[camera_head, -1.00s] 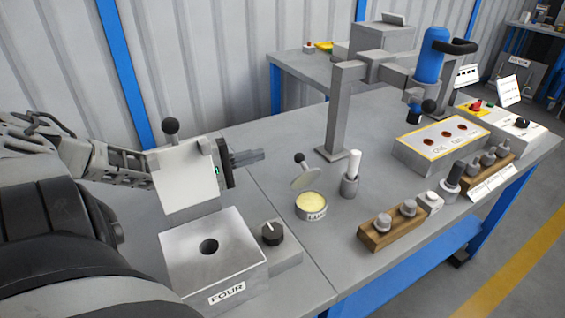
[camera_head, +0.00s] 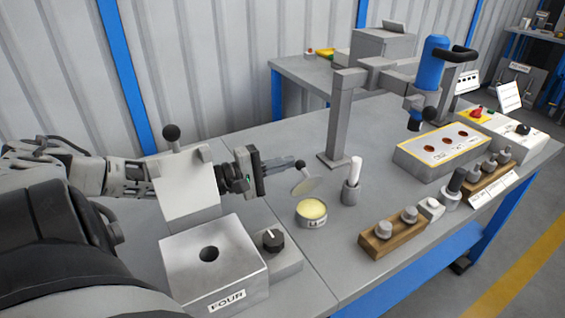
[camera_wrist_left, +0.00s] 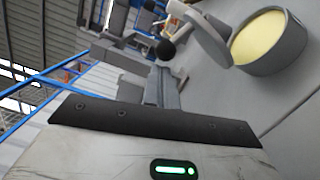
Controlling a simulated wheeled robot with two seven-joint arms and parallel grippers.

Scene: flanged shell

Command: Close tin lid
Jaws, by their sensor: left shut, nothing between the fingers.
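The round grey tin (camera_head: 312,213) stands on the bench with pale yellow contents in view. My right gripper is not in view.
A metal box marked FOUR (camera_head: 213,262), its raised flap (camera_head: 186,186) and a dial block (camera_head: 275,250) are left of the tin. A white-topped stick in a cup (camera_head: 351,184) stands right of it. A press post (camera_head: 340,120) rises behind. Wooden holders (camera_head: 392,236) stand at right.

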